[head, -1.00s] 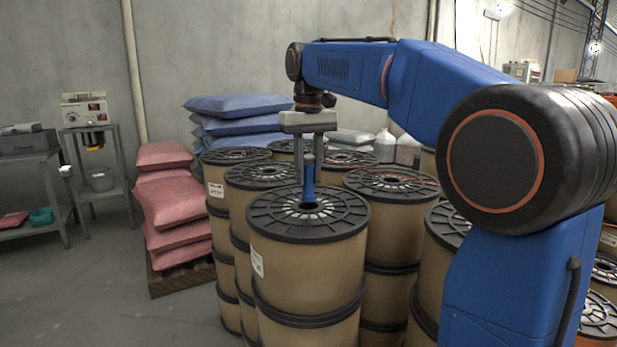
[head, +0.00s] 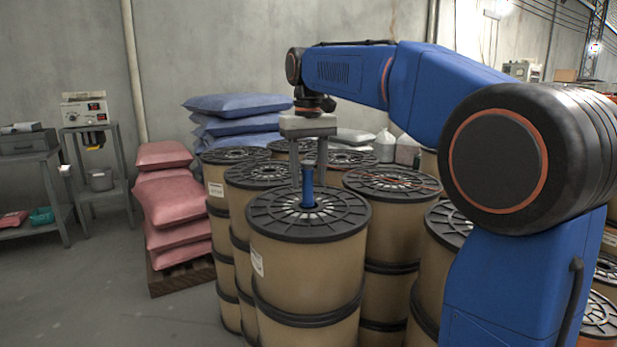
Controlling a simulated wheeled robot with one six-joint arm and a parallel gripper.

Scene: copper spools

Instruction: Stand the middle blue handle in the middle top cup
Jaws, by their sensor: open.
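The blue handle (head: 308,190) stands upright at the hub of the black slotted top (head: 345,212) of the nearest spool. Its lower end is in or at the centre opening there; the cup's rim around it is too small to make out. My gripper (head: 309,178) points straight down over this spool. It is open, with one finger on each side of the handle, and a gap seems to show between fingers and handle. My blue arm reaches in from the right.
Tan spools with black tops, such as the one at right (head: 392,182), crowd around the nearest spool. Pink sacks (head: 172,205) and blue sacks (head: 235,118) are piled at left and behind. The floor at left (head: 95,290) is clear.

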